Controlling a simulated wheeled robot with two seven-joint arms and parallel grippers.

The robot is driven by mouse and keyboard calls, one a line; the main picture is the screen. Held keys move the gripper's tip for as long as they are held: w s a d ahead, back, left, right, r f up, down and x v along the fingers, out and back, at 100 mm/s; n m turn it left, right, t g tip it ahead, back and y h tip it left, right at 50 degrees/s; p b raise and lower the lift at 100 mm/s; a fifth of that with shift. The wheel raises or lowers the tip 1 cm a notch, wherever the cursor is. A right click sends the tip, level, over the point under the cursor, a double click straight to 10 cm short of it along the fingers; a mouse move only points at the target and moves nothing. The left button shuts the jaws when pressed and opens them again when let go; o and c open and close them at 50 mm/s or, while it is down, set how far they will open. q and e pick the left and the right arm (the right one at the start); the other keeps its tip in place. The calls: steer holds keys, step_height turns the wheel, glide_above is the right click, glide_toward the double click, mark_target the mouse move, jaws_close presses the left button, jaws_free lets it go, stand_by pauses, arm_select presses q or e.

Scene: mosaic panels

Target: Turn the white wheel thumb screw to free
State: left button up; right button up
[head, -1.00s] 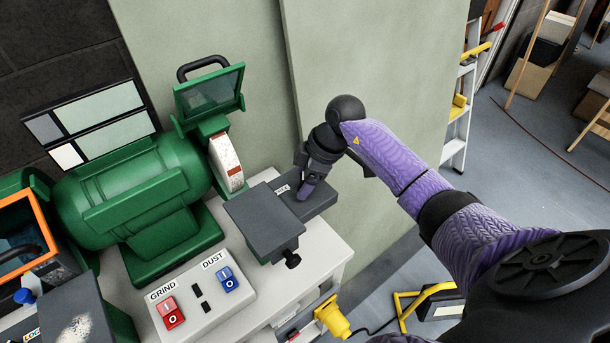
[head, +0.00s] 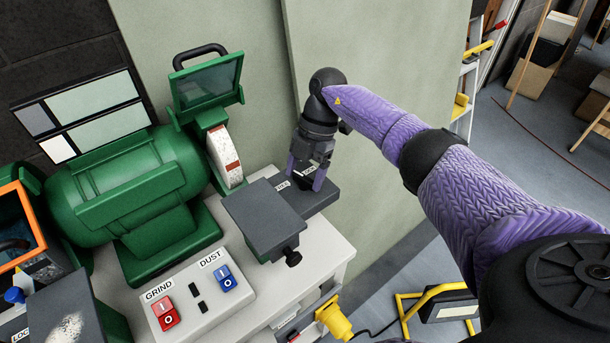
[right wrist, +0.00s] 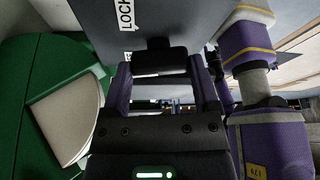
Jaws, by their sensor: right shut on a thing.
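The white wheel (head: 224,158) of the green grinder stands upright behind the grey tool rest (head: 262,212). To its right a dark grey block (head: 318,196) bears small white labels. My right gripper (head: 303,180) points down at this block, its purple fingers close to the top face. In the right wrist view the gripper (right wrist: 163,75) is shut on a black thumb screw (right wrist: 160,60) between the fingers. Beside the screw a label (right wrist: 125,14) starts with "LOC". The fingers hide most of the screw in the head view. My left gripper is out of view.
The green grinder (head: 128,190) fills the left of the bench. A switch box (head: 205,300) with red and blue switches sits in front. A black knob (head: 293,257) sticks out below the tool rest. A wall panel (head: 370,90) stands close behind my right gripper.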

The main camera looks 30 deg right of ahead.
steer(key=n+g+b, duration=0.1)
steer(key=n, duration=0.1)
steer(key=n+h+b, duration=0.1)
steer(key=n+b, duration=0.1)
steer(key=n, duration=0.1)
steer(key=shift+w+f+g, duration=0.1)
steer(key=shift+g, duration=0.3)
steer(key=shift+n, duration=0.3)
steer(key=o, duration=1.1)
steer(key=shift+a, duration=0.1)
